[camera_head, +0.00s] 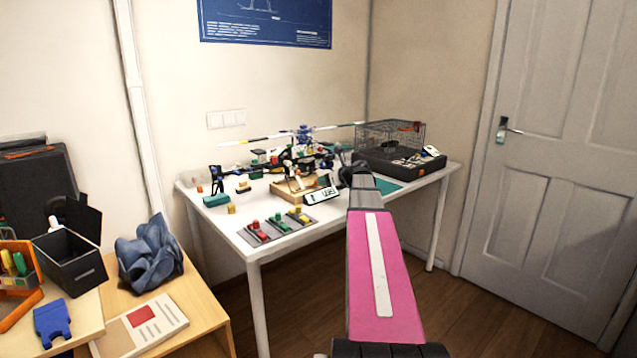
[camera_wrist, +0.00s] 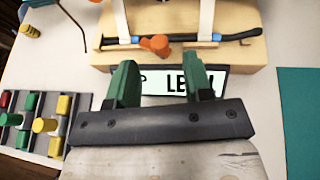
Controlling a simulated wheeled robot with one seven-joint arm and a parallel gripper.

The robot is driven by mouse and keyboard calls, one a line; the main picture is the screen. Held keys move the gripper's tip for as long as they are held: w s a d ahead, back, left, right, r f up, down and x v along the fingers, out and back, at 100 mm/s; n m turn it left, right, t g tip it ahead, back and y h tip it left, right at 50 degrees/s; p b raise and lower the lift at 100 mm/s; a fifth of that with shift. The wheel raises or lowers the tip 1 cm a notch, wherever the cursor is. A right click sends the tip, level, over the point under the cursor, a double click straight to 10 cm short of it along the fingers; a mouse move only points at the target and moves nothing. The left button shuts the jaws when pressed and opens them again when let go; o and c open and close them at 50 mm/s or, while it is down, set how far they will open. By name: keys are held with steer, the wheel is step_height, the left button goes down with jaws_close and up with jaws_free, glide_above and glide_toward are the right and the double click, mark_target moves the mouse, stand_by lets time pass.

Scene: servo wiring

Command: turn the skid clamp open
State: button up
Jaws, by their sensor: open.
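The skid clamp's orange handle (camera_wrist: 155,45) shows in the wrist view at the front of a wooden block (camera_wrist: 108,52), by a black skid tube (camera_wrist: 232,38) with blue bands. White uprights stand at the tube. My gripper (camera_wrist: 160,68) is open and empty, its two green fingers spread apart just short of the block, with the orange handle beyond and between them. Whether a finger touches the block I cannot tell. In the head view the wooden block (camera_head: 284,190) is on the white table, and the dark end of my arm partly hides that area; the handle is too small to make out.
A label plate (camera_wrist: 216,82) leans at the block's front, partly behind the fingers. A grey tray (camera_wrist: 45,122) with red, green and yellow pegs is at left. A green mat (camera_wrist: 298,110) lies at right. A helicopter model (camera_head: 300,150) and black case (camera_head: 385,165) stand behind.

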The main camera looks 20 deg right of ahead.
mark_target(319, 189)
steer(key=shift+x, duration=2.3)
steer(key=shift+s, duration=0.1)
